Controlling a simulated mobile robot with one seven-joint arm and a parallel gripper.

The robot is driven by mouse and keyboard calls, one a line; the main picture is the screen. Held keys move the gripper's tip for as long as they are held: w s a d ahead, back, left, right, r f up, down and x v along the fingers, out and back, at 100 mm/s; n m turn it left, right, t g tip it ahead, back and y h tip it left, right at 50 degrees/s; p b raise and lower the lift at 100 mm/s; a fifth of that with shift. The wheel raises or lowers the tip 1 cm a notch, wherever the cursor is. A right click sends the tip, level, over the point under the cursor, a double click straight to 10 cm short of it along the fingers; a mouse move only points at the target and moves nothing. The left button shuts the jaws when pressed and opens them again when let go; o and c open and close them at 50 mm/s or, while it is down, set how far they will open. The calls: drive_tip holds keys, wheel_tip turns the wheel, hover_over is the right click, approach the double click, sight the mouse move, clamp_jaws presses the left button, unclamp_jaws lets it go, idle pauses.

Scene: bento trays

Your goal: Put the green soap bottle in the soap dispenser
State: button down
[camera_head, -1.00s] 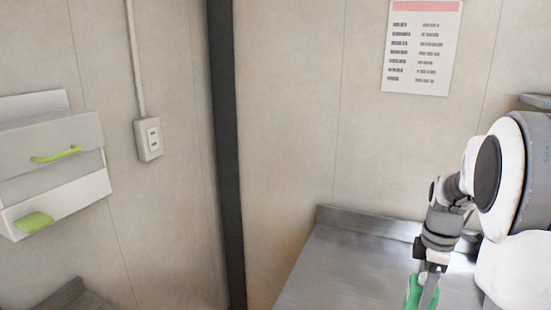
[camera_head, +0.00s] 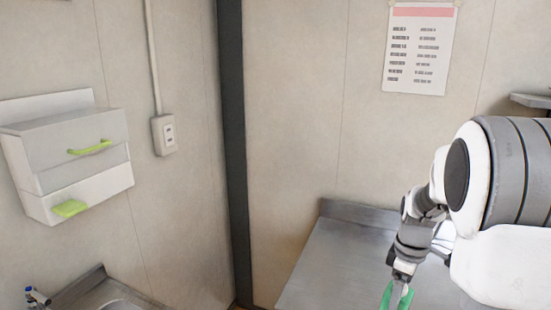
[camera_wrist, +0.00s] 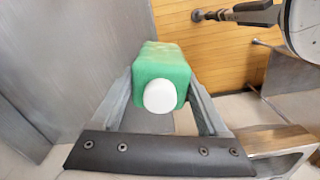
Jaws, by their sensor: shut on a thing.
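The green soap bottle (camera_wrist: 160,65) with a white cap is held between the two fingers of my gripper (camera_wrist: 158,100) in the wrist view, its cap end facing the camera. In the head view, my gripper (camera_head: 402,278) points down at the lower right, and part of the green bottle (camera_head: 405,298) shows, cut by the bottom edge. The likely soap dispenser is a white wall box (camera_head: 70,140) with a light green handle (camera_head: 90,147) and a light green piece (camera_head: 70,208) below. It hangs at the left, well apart from my gripper.
A steel counter (camera_head: 330,255) lies below and beside my arm. A sink (camera_head: 115,305) with a tap (camera_head: 38,296) is at the lower left. A dark post (camera_head: 232,150) stands in the corner. A wall outlet (camera_head: 164,135) is right of the box.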

drive_tip(key=a+f+m+p, duration=0.2)
drive_tip(key=a+f+m, duration=0.5)
drive_tip(key=a+m, duration=0.3)
drive_tip(key=a, duration=0.3)
drive_tip(key=shift+s+a+f, duration=0.2)
drive_tip(key=shift+s+a, duration=0.05)
drive_tip(key=shift+s, duration=0.15)
